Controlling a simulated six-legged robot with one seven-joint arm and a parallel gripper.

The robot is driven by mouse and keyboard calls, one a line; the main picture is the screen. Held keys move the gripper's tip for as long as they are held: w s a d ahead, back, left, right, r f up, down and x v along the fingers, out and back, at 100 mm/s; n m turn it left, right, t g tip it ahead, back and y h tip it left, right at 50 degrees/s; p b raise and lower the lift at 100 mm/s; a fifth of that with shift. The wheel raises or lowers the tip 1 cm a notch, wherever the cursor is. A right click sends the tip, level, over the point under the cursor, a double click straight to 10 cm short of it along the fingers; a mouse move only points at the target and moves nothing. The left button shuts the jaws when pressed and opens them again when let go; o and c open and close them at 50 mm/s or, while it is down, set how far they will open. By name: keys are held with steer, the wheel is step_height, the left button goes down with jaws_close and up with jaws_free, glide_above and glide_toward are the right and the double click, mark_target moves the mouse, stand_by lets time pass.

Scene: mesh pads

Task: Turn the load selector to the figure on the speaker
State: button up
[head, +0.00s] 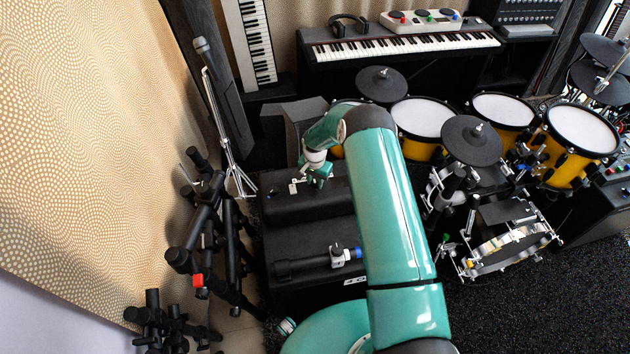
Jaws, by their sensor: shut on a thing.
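My gripper (319,182) is small in the head view, reaching down to the top of a black box (283,207) just left of my teal arm. Its fingers are shut on a small part there, apparently the load selector, which the fingers mostly hide. A small white piece (295,186) shows just left of the fingertips. A second black box, likely a speaker cabinet (310,236), stands nearer, with a pale logo at its lower right. I cannot make out any figure on the speaker or where the selector points.
A black tube with a blue end (305,264) lies on the nearer box. Black stands (205,235) crowd the left, beside a microphone stand (228,140). Drums with yellow shells (566,146) fill the right. A keyboard (400,46) is behind. Dark carpet (520,310) is clear at lower right.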

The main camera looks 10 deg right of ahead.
mark_target(315, 182)
steer(key=shift+n, duration=0.3)
steer(key=n, duration=0.9)
steer(key=shift+n, duration=0.3)
stand_by(0.3)
steer(key=o, duration=1)
steer(key=shift+c, duration=0.2)
step_height(315, 182, up, 14)
